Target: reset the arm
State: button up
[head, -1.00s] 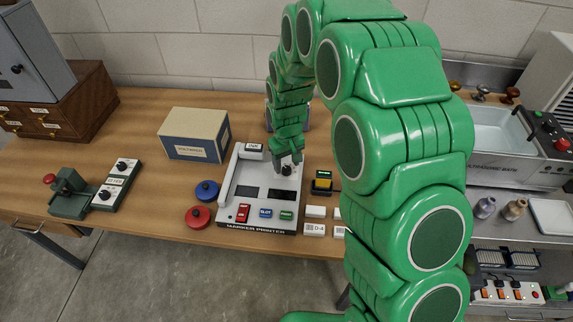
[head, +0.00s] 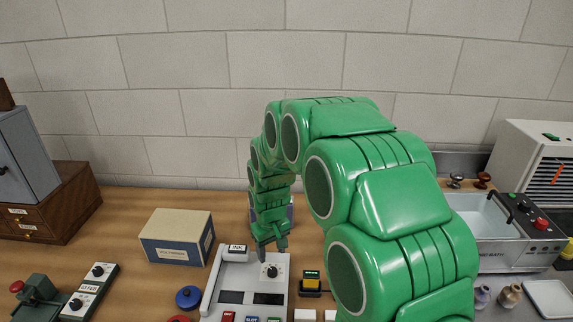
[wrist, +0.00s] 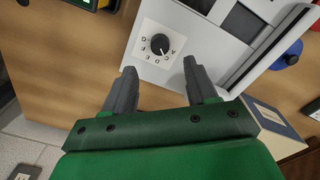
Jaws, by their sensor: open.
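My green arm reaches over the wooden table. My gripper (head: 270,249) hangs above the back part of a light grey number printer (head: 212,298). In the wrist view my gripper (wrist: 157,80) is open, its two grey fingers apart with nothing between them. A black dial (wrist: 160,44) on a white lettered plate lies beyond the fingertips; the head view also shows this dial (head: 272,271). The fingers look apart from the dial.
A cardboard box (head: 178,237) stands left of the printer. A blue round knob (head: 189,297) and a yellow-and-black device (head: 311,282) flank it. A wooden drawer cabinet (head: 55,215) is at far left, a metal bath (head: 500,255) at right. The brick wall (head: 200,110) behind is bare.

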jog(key=s+d+r+m, duration=0.3)
jog(key=s+d+r, duration=1)
jog(key=s+d, duration=0.1)
jog(key=s+d+r+m, duration=0.1)
jog(key=s+d, duration=0.1)
jog(key=s, duration=0.5)
jog(key=s+d+r+m+g, duration=0.1)
jog(key=s+d+r, duration=0.1)
jog(key=s, duration=0.5)
jog(key=s+d+r+m, duration=0.2)
jog(key=s+d, duration=0.2)
jog(key=s, duration=0.3)
jog(key=shift+s+d+g, duration=0.25)
jog(key=shift+g, duration=0.15)
jog(key=shift+r, duration=0.15)
